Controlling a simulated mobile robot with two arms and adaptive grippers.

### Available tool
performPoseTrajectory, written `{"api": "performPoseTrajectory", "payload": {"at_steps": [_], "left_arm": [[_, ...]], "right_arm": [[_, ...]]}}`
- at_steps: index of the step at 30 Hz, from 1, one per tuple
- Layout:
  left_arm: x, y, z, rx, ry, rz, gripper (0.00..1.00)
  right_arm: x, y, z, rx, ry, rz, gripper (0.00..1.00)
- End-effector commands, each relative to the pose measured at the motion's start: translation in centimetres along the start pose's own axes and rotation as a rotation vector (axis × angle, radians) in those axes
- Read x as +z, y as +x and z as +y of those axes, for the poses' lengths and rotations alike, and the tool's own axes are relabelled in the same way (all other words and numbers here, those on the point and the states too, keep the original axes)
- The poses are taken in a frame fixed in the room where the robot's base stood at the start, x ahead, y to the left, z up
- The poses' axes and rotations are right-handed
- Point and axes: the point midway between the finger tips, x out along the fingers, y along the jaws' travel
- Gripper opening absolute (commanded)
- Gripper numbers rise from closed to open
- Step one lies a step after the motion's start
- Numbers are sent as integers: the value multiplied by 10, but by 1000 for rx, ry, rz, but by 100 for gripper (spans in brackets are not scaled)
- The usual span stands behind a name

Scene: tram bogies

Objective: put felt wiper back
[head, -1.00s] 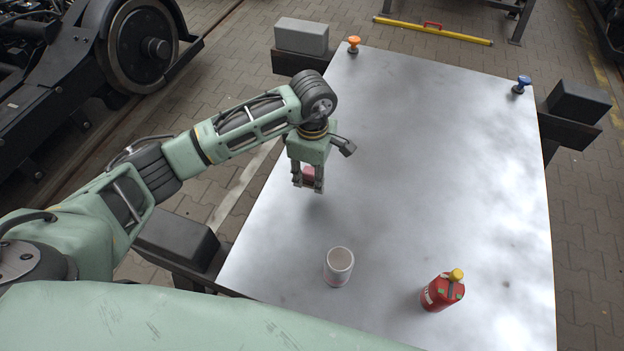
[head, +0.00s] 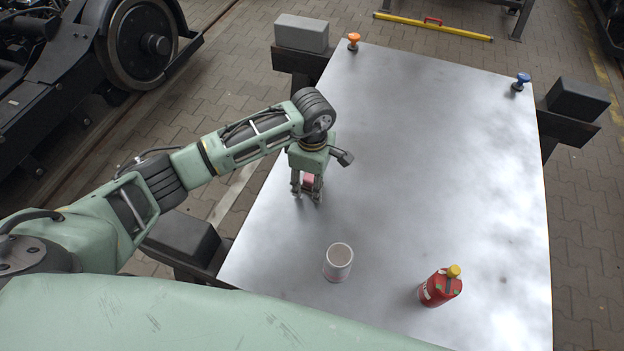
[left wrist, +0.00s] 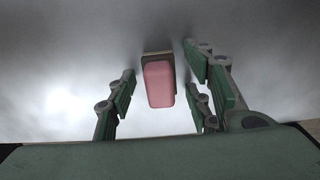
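The felt wiper (head: 309,181) is a small pink block with a darker brown layer along one side. In the head view it is low over or on the left part of the white table, between my left gripper's fingers. My left gripper (head: 307,193) points down around it. In the left wrist view the wiper (left wrist: 159,84) lies between the fingers, with a visible gap on each side, so the left gripper (left wrist: 160,85) looks open and not clamped on it. Whether the wiper touches the tabletop is hard to tell. My right gripper is not in view.
A red bottle with a yellow cap (head: 440,287) stands further right. An orange knob (head: 353,41) and a blue knob (head: 521,82) are at the far corners. The table's middle is clear.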

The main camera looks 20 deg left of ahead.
Motion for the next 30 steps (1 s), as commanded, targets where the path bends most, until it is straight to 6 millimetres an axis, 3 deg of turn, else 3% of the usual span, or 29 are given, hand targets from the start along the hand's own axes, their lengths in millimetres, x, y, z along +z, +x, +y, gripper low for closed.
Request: {"api": "performPoseTrajectory", "payload": {"at_steps": [10, 24, 30], "left_arm": [[0, -10, 1, 3, 0, -1, 46], [0, -103, 1, 5, 0, 0, 46], [0, -121, 0, 1, 0, 0, 46]], "right_arm": [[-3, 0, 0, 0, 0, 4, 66], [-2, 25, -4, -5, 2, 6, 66], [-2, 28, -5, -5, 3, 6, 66]]}}
